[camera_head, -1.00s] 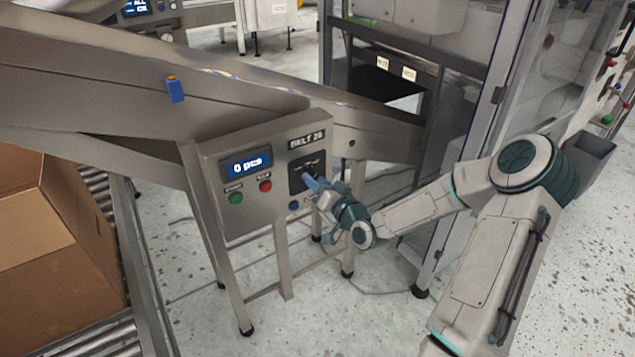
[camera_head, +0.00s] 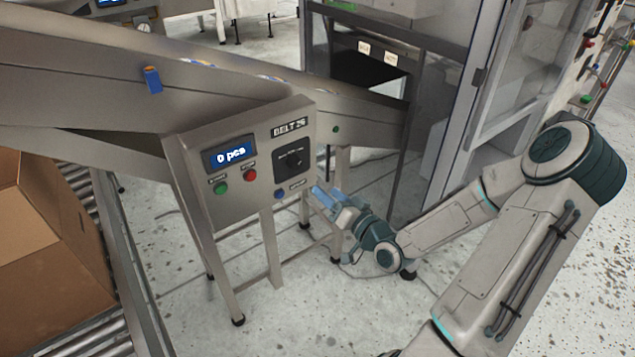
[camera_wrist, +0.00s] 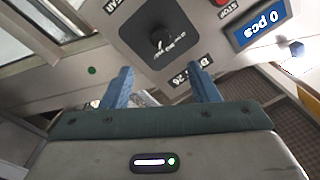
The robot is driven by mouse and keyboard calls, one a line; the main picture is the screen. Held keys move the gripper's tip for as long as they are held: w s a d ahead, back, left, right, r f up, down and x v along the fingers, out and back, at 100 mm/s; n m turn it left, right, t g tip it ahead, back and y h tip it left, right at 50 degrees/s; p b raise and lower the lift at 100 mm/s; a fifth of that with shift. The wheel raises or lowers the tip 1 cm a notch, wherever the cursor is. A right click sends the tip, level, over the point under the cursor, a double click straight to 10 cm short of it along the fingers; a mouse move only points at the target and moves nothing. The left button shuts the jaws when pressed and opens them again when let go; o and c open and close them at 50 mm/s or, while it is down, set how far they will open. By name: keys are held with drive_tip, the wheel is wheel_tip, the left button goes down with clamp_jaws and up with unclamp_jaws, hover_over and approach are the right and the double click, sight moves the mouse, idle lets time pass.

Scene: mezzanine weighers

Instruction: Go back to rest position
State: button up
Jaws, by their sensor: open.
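My gripper (camera_head: 327,196) has blue fingers and is open and empty. The knob also shows in the head view (camera_head: 292,159). The box's display (camera_head: 231,153) reads 0 pcs. A green button (camera_head: 220,188), a red button (camera_head: 249,175) and a blue button (camera_head: 279,194) sit on its face.
An inclined metal conveyor (camera_head: 90,75) runs behind the box. An open cardboard box (camera_head: 40,270) stands on a roller conveyor (camera_head: 88,350) at the left. A glass-doored cabinet (camera_head: 450,110) stands behind my arm. Speckled floor (camera_head: 330,320) is clear in front of the box's legs.

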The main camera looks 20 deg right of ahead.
drive_tip(key=shift+v, duration=1)
drive_tip(key=s+a+r+n+g+h+p, duration=0.1)
drive_tip(key=s+a+r+g+h+p, duration=0.2)
drive_tip(key=s+r, duration=0.7)
drive_tip(key=s+a+r+n+g+h+p, duration=0.1)
drive_tip(key=s+a+r+g+h+p, duration=0.2)
drive_tip(key=s+r+g+p, duration=0.5)
wheel_tip(320, 180, up, 3)
drive_tip(key=s+g, duration=0.1)
drive_tip(key=g, duration=0.2)
drive_tip(key=shift+s+r+h+p, duration=0.2)
drive_tip(key=shift+s+h+p, duration=0.1)
drive_tip(key=shift+s+h, duration=0.1)
